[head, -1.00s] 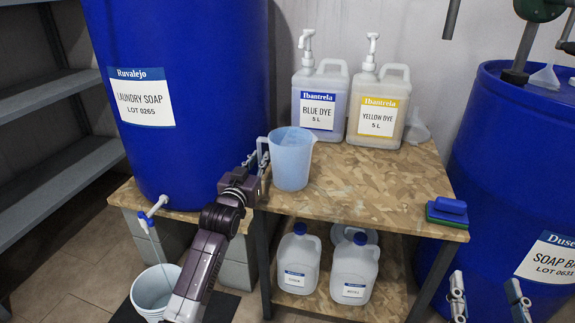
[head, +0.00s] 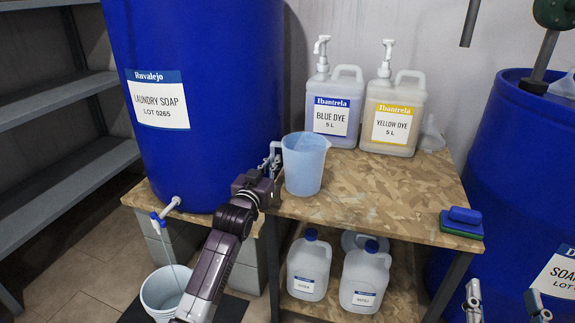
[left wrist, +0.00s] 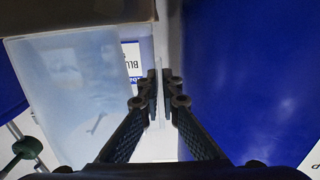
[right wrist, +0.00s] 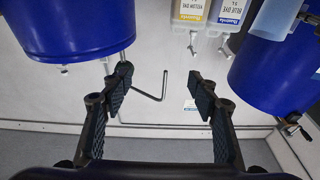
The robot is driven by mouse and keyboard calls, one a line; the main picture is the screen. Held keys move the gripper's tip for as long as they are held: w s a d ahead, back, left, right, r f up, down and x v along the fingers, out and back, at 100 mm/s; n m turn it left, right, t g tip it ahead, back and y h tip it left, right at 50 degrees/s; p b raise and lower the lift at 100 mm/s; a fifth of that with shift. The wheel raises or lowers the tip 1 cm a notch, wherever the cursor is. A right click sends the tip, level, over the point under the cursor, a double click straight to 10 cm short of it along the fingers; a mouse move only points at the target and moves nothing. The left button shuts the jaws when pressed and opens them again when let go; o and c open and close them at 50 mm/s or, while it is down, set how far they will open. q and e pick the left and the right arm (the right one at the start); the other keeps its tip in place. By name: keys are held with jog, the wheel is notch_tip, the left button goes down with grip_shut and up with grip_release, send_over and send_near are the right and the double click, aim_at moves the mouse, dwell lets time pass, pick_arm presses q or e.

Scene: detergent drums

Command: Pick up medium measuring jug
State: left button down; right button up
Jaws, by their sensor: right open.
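The medium measuring jug (head: 305,166) is a translucent bluish plastic jug. It stands upright near the left front of the wooden table, and I see no gap under it. My left gripper (head: 272,165) is at its handle, on the jug's left side. In the left wrist view the jug (left wrist: 75,95) fills the left half, and the fingers of my left gripper (left wrist: 161,95) are closed on the thin handle between them. My right gripper (head: 505,300) is open and empty at the lower right, and also shows open in the right wrist view (right wrist: 160,85).
The table (head: 390,195) holds a blue dye bottle (head: 333,100), a yellow dye bottle (head: 393,115) and a blue-green sponge (head: 461,222). A laundry soap drum (head: 205,60) stands close left, another blue drum (head: 520,170) right. A bucket (head: 165,290) is below the tap.

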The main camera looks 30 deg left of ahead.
aim_at(271, 147)
pick_arm(q)
jog(key=shift+r, duration=0.1)
